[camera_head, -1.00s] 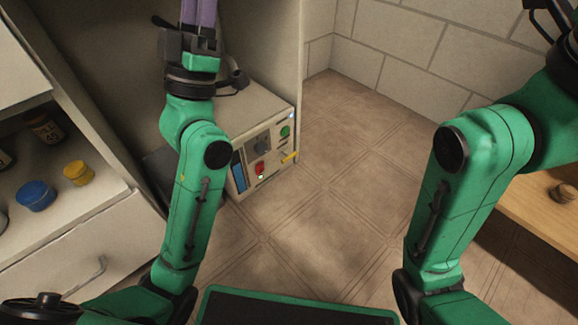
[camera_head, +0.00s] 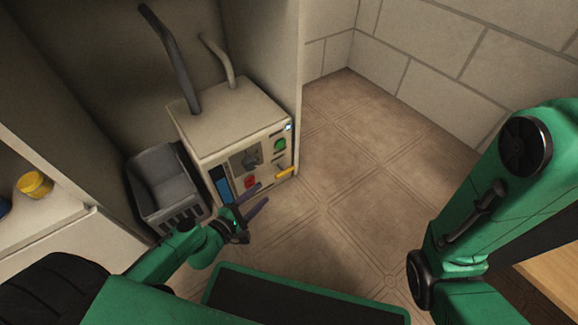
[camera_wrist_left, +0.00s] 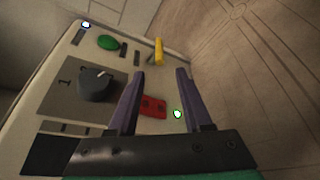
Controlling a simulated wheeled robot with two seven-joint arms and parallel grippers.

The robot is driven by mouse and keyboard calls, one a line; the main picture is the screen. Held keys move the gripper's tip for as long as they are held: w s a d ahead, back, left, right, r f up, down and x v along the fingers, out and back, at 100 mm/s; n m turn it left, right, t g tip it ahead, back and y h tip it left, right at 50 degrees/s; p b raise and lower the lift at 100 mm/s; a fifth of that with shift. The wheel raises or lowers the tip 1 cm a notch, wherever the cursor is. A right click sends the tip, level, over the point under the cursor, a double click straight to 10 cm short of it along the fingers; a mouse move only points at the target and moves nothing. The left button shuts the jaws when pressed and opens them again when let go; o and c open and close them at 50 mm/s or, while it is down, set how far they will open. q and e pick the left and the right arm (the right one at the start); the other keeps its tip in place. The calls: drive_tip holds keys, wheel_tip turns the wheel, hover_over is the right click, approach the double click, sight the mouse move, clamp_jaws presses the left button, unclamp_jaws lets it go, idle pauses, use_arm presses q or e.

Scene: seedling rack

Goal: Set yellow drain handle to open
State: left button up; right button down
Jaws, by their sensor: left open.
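The yellow drain handle (camera_head: 285,172) sticks out from the lower right of the front panel of a cream box-shaped unit (camera_head: 225,125). In the left wrist view the yellow handle (camera_wrist_left: 158,52) stands beyond the fingertips, near the panel's edge. My left gripper (camera_head: 262,195) is open and empty in front of the panel, a little below and left of the handle. Its two purple fingers (camera_wrist_left: 157,80) are apart and do not touch the handle. My right arm shows at the right of the head view, but its gripper is out of view.
The panel also bears a green button (camera_head: 280,144), a dark knob (camera_wrist_left: 96,85) and a red switch (camera_wrist_left: 153,106). A grey bin (camera_head: 160,185) stands left of the unit. Two hoses (camera_head: 172,60) rise from its top. Tiled floor (camera_head: 345,170) to the right is clear.

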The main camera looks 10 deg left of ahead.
sight(283, 172)
use_arm(q)
drive_tip(key=b+x, duration=0.4)
drive_tip(key=x, duration=0.8)
drive_tip(key=shift+w+f+b, duration=0.1)
drive_tip(key=shift+f+b, duration=0.05)
drive_tip(key=shift+b, duration=0.15)
drive_tip(key=shift+w, duration=0.3)
drive_tip(key=shift+d, duration=0.1)
clamp_jaws()
drive_tip(key=shift+s, duration=0.1)
